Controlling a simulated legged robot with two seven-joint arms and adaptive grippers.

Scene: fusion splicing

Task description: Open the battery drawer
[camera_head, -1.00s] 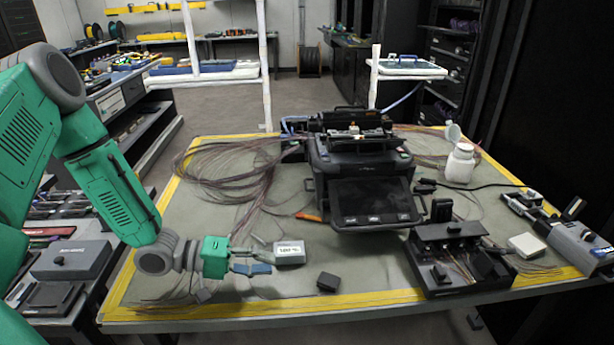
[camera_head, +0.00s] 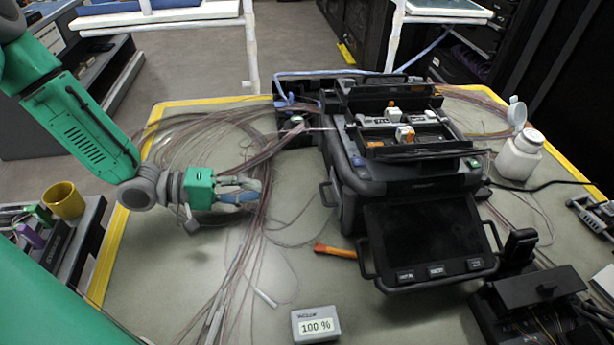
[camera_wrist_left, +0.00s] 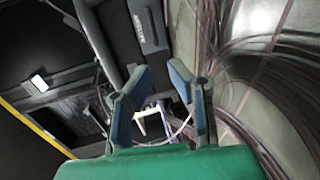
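The black fusion splicer (camera_head: 400,185) stands on the table with its screen (camera_head: 425,238) tilted toward me. I cannot make out the battery drawer as a separate part in the head view. My left gripper (camera_head: 257,190) is left of the splicer, apart from it, over the loose fibre cables. In the left wrist view its two blue-padded fingers (camera_wrist_left: 160,74) are spread with a gap between them. A black body with a dark recess (camera_wrist_left: 62,105) shows beyond them at the left. A grey battery pack marked 100 % (camera_head: 316,324) lies on the table. My right gripper is out of view.
Fibre cables (camera_head: 240,255) trail across the table's left side. An orange-handled tool (camera_head: 335,251) lies before the splicer. A white bottle (camera_head: 520,155) stands at the right, and a black tool box (camera_head: 540,300) at front right.

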